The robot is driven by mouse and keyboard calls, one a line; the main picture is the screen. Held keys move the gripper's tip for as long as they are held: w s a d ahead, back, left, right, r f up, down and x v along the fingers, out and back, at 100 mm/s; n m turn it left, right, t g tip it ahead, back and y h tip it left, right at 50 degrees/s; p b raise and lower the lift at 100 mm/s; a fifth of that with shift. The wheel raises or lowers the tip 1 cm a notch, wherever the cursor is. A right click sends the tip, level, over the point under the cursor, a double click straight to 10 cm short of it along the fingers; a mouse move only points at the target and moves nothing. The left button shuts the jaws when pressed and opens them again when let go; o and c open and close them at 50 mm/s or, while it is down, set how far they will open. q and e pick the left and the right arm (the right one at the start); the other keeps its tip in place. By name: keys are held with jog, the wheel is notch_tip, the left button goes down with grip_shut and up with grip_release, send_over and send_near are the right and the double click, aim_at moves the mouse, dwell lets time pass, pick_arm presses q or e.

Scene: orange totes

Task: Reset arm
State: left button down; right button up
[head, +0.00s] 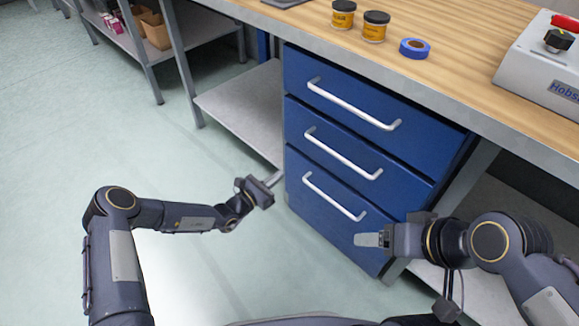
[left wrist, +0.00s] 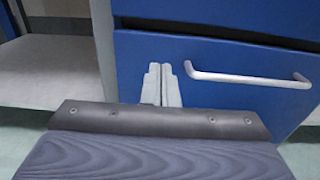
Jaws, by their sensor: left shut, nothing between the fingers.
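My left gripper (head: 273,180) is low at the left of the blue drawer cabinet (head: 298,130), in front of its left edge. It is shut and empty. In the left wrist view its two fingers (left wrist: 162,85) lie side by side, with a blue drawer front behind them and a white handle (left wrist: 250,78) to their right. My right gripper (head: 370,240) is in front of the lowest drawer in the head view, near the right end of that drawer's handle (head: 335,197). I see its fingers only from the side, so their opening does not show.
The cabinet's several drawers look closed. The wooden worktop (head: 460,50) above holds two jars (head: 374,27), blue tape (head: 414,47) and a grey machine (head: 545,65). A low grey shelf (head: 245,108) is left of the cabinet. The floor (head: 90,130) at left is clear.

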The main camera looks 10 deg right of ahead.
pick_arm(q)
jog(key=p+v, duration=0.1)
jog(key=v, duration=0.5)
jog(key=s+a+r+m+g, duration=0.35)
jog(key=s+r+m, duration=0.35)
jog(key=r, duration=0.4)
jog(key=s+a+r+m+g, duration=0.2)
jog(key=s+r+m+g, duration=0.25)
jog(key=r+m, duration=0.6)
jog(key=s+a+r+m+t+y, duration=0.1)
jog(key=s+a+r+m+y, duration=0.2)
jog(key=s+a+y, duration=0.55)
jog(key=s+a+r+m+t+y, duration=0.2)
jog(key=s+a+r+m, duration=0.3)
jog(key=s, duration=0.8)
notch_tip(320, 180, up, 27)
jog(key=a+n+p, duration=0.1)
jog(key=p, duration=2.8)
jog(key=shift+s+r+n, duration=0.25)
jog(key=shift+s+n, duration=0.05)
jog(key=shift+n, duration=0.05)
jog(key=shift+a, duration=0.1)
